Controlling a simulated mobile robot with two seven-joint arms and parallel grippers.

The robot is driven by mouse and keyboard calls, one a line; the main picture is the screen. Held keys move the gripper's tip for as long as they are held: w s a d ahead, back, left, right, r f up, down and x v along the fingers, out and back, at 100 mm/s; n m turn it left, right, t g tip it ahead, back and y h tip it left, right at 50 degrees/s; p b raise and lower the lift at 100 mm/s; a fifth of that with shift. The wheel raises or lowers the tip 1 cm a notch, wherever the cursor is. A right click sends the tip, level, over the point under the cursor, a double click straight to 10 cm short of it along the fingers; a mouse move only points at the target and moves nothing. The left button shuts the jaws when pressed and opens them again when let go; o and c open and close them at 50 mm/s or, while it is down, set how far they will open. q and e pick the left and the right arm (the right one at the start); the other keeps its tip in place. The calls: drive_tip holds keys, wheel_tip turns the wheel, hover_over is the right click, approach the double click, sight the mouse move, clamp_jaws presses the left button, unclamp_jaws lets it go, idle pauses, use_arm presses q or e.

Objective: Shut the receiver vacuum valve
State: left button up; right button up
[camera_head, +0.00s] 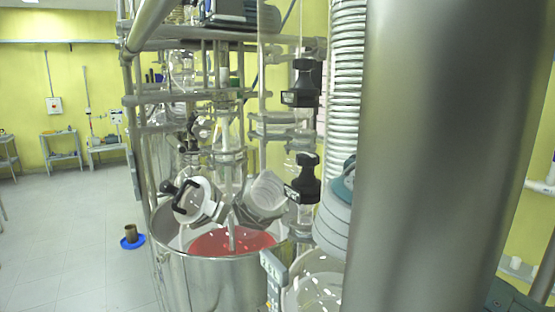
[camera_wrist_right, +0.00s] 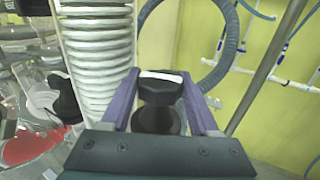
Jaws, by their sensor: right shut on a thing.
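In the right wrist view, my right gripper (camera_wrist_right: 160,78) has its two purple fingers on either side of a black valve knob (camera_wrist_right: 160,92) with a white top face. The gripper is shut on this knob. A darker round part of the valve shows just below it, and the rest is hidden by the gripper body. No label shows, so I cannot read the valve's name. In the head view, a broad steel column hides the area where this valve and gripper would be. My left gripper is in neither view.
In the head view, a steel vessel (camera_head: 215,280) holds red liquid. Black valve handles (camera_head: 303,178) (camera_head: 305,82) sit on the glass piping. A white ribbed hose (camera_wrist_right: 97,60) runs close beside the gripper. The broad steel column (camera_head: 440,160) blocks the right. Open floor (camera_head: 70,230) lies left.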

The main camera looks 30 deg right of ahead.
drive_tip(key=shift+m+g+h+b, duration=0.5)
drive_tip(key=shift+m+g+b, duration=0.15)
drive_tip(key=shift+m+g, duration=0.35)
drive_tip(key=shift+g+h+b, duration=0.3)
drive_tip(key=shift+g, duration=0.4)
drive_tip(key=shift+m, duration=0.3)
drive_tip(key=o, duration=1.4)
wheel_tip(320, 180, up, 20)
drive_tip(key=p, duration=1.2)
